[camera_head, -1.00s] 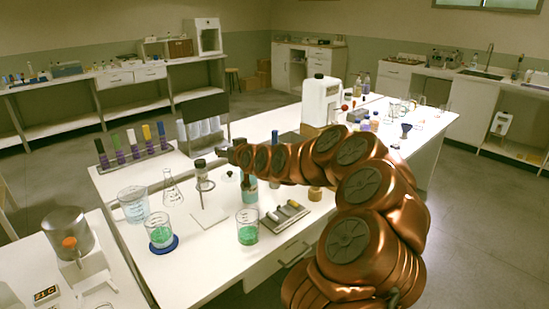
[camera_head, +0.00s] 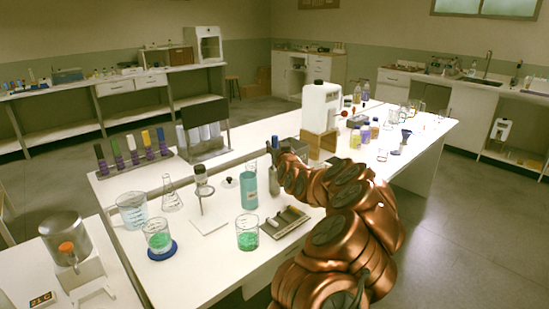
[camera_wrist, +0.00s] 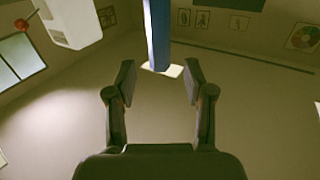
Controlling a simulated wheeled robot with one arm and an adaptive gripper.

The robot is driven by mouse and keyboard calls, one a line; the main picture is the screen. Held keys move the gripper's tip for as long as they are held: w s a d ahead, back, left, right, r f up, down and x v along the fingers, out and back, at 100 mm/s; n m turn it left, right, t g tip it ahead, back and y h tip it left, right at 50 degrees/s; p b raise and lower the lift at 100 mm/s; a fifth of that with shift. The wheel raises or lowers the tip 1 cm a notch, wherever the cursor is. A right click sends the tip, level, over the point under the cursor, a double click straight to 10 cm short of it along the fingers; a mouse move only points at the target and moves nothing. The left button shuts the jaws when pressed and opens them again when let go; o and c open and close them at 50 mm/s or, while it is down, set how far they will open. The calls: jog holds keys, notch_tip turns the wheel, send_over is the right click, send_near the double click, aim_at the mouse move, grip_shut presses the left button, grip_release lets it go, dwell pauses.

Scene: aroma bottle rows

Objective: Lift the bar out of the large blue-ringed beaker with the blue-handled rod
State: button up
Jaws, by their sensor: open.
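The beaker with the blue ring (camera_head: 160,250) at its base stands at the table's front left, with green liquid (camera_head: 158,240) inside. I cannot make out a bar in it. The blue handle of the rod (camera_head: 275,142) stands upright beside my gripper (camera_head: 274,176); its lower part is hidden. In the wrist view the blue handle (camera_wrist: 157,32) is ahead of the gap between my fingers (camera_wrist: 158,78), apart from them. My gripper is open and empty.
A white machine (camera_head: 320,105) is behind. A pale-blue beaker (camera_head: 132,212) is at left.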

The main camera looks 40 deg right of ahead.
aim_at(276, 142)
jog(key=shift+p+x, duration=0.7)
jog(key=shift+x, duration=1.75)
jog(key=shift+f, duration=0.1)
grip_shut()
